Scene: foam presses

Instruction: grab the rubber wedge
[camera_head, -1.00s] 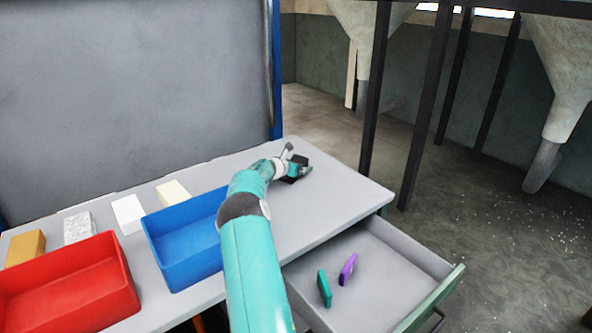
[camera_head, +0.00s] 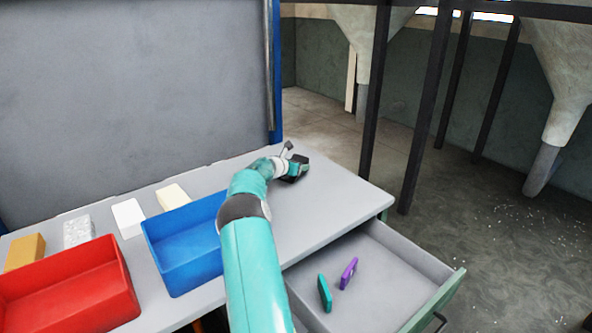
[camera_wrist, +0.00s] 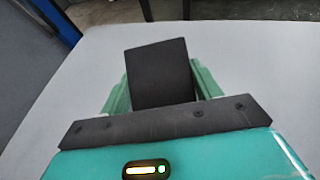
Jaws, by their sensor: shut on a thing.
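The rubber wedge (camera_wrist: 160,73) is a dark, almost black block. In the wrist view it sits between the two green fingers of my gripper (camera_wrist: 162,85), one finger on each side, and the gripper is shut on it. In the head view the dark wedge (camera_head: 296,169) shows at the end of my arm, over the far right part of the table. My gripper (camera_head: 294,174) is small there and partly hidden by my own wrist. I cannot tell whether the wedge still touches the table top.
A blue bin (camera_head: 188,277) and a red bin (camera_head: 125,307) stand left of my arm, with several blocks behind them. An open drawer (camera_head: 390,262) at the right front holds a teal piece (camera_head: 324,293) and a purple piece (camera_head: 348,273). The table's right end is clear.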

